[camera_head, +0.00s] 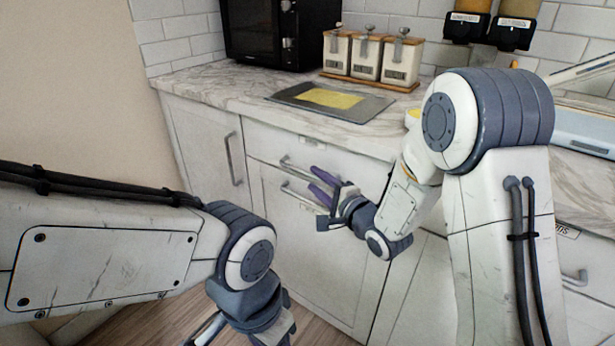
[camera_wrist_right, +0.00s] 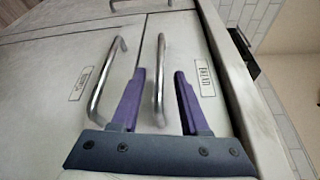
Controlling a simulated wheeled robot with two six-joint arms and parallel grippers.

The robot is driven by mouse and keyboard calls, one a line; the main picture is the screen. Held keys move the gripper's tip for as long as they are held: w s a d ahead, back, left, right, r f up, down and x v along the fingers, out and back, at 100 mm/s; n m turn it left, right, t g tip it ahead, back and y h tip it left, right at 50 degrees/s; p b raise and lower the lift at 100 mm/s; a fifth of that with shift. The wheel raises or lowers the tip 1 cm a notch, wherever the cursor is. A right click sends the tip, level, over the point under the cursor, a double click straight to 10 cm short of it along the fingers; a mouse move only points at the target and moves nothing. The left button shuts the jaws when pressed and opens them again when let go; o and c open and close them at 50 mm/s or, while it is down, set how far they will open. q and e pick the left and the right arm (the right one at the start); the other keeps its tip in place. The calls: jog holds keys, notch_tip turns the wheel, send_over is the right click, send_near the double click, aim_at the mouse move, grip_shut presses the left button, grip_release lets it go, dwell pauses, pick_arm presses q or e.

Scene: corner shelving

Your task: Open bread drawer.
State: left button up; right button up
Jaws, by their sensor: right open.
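The bread drawer (camera_wrist_right: 195,48) fills the right part of the wrist view and reads "BREAD" on its label. In the head view it is the top drawer (camera_head: 345,160) under the counter, and it looks shut. Its bar handle (camera_wrist_right: 160,50) lies between the two purple fingers of my right gripper (camera_wrist_right: 160,73). The fingers are open on either side of the handle; I cannot tell whether they touch it. In the head view my right gripper (camera_head: 314,184) is at the drawer fronts. My left gripper (camera_head: 245,333) is cut off at the bottom edge.
A lower drawer handle (camera_wrist_right: 104,82) sits close beside the right gripper. A tall cabinet door with a handle (camera_head: 233,158) is to the left. The counter (camera_head: 225,90) above holds a microwave (camera_head: 270,35), a tray (camera_head: 360,110) and canisters (camera_head: 365,57).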

aim_at(308, 174)
jog(key=shift+x, duration=2.35)
jog(key=shift+c, duration=0.3)
grip_shut()
jog(key=shift+f, duration=0.1)
